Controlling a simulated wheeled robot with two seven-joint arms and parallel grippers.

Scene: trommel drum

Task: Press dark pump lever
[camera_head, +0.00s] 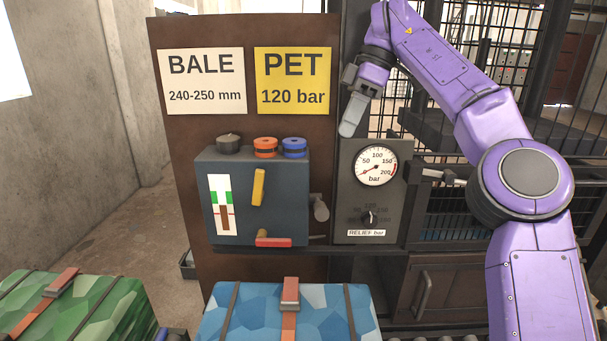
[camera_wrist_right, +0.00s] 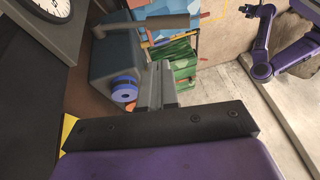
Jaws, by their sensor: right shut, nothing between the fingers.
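The dark pump lever (camera_head: 320,209) is a grey-brown handle on the right side of the blue-grey pump box (camera_head: 290,190). In the right wrist view the lever (camera_wrist_right: 152,23) is a bar standing out across the top of the box (camera_wrist_right: 117,58). My right gripper (camera_head: 350,122) is shut and empty. In the head view it appears above and to the right of the lever, over the gauge panel's top left corner, apart from the lever. Its fingers (camera_wrist_right: 165,88) point toward the box in the wrist view. A purple arm, apparently my left, shows there; its gripper (camera_wrist_right: 255,11) is too small to read.
A gauge panel (camera_head: 395,215) with a pressure dial (camera_head: 376,166) and relief knob stands right of the box. A yellow lever (camera_head: 258,188), a red handle (camera_head: 273,242) and several round caps are on the box. Blue (camera_head: 245,310) and green (camera_head: 95,305) bales lie in front.

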